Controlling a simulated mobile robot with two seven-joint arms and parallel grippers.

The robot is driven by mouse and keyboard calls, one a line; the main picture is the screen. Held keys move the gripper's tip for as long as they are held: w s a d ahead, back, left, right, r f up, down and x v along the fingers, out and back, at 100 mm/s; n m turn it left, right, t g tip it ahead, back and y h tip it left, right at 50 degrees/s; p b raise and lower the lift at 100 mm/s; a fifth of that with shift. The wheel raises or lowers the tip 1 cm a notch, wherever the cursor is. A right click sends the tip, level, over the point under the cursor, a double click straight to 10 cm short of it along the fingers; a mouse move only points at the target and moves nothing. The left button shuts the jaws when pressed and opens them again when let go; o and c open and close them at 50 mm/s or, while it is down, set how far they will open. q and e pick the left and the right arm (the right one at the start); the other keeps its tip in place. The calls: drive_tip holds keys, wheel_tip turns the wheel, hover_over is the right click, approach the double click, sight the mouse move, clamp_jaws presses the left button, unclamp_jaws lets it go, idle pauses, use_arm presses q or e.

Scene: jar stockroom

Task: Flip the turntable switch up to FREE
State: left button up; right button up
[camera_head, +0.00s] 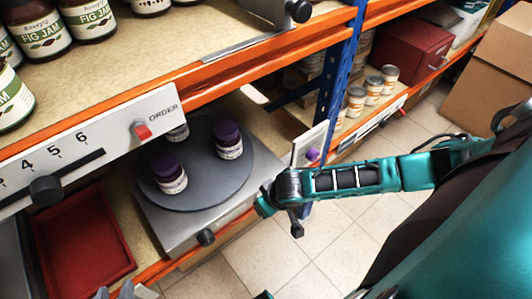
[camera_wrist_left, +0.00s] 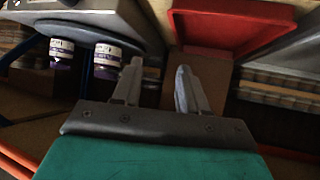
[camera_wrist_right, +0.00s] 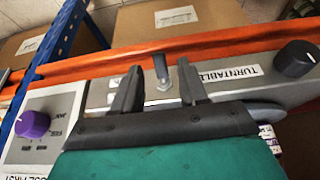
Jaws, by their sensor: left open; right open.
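The turntable switch (camera_wrist_right: 161,70) is a small metal toggle on a nut, on the grey metal panel beside the TURNTABLE label (camera_wrist_right: 228,75) in the right wrist view. My right gripper (camera_wrist_right: 158,78) is open, with one finger on each side of the toggle. I cannot tell whether a finger touches it, or which position it is in. In the head view my right wrist hides the switch. The grey turntable disc (camera_head: 205,195) carries purple-lidded jars (camera_head: 169,174). My left gripper (camera_head: 114,291) is open and empty at the bottom left, also seen in its wrist view (camera_wrist_left: 158,68).
A black knob (camera_head: 205,237) sticks out of the turntable base. A panel with a purple knob (camera_wrist_right: 32,124) stands beside the switch. A red tray (camera_head: 82,243) lies left of the turntable. An orange-edged shelf with fig jam jars (camera_head: 90,17) hangs above. Floor tiles in front are clear.

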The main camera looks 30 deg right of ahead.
drive_tip(key=shift+x, duration=0.95)
drive_tip(key=shift+r, duration=0.1)
clamp_jaws()
